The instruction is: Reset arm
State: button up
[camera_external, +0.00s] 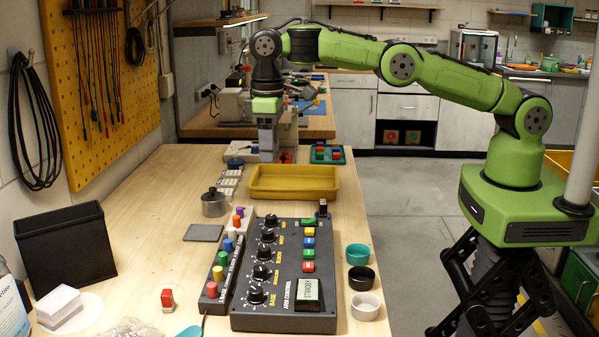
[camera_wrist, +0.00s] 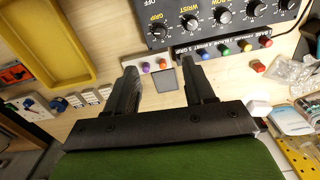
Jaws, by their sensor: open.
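My gripper (camera_external: 267,157) points down beyond the box, behind the yellow tray. Its fingers (camera_wrist: 160,70) are apart and empty in the wrist view.
A yellow tray (camera_external: 293,194), a metal pot (camera_external: 214,203) and a grey square plate (camera_external: 203,233) lie near the box. Three small bowls, including a teal one (camera_external: 357,254), stand at the right edge. A red block (camera_external: 167,300) and a black bin (camera_external: 66,252) are at left.

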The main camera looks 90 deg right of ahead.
jog(key=s+d+r+t+b, duration=0.2)
jog(key=s+d+r+t, duration=0.15)
jog(key=s+r, duration=1.35)
jog(key=s+f+t, duration=0.1)
jog(key=s+f, duration=0.2)
jog(key=s, duration=0.8)
jog(key=s+d+f+t, duration=0.1)
jog(key=s+f, duration=0.2)
jog(key=s, duration=0.9)
jog(key=shift+d+f+n+b, duration=0.15)
jog(key=shift+f+n+b, duration=0.05)
jog(key=shift+n+b, duration=0.2)
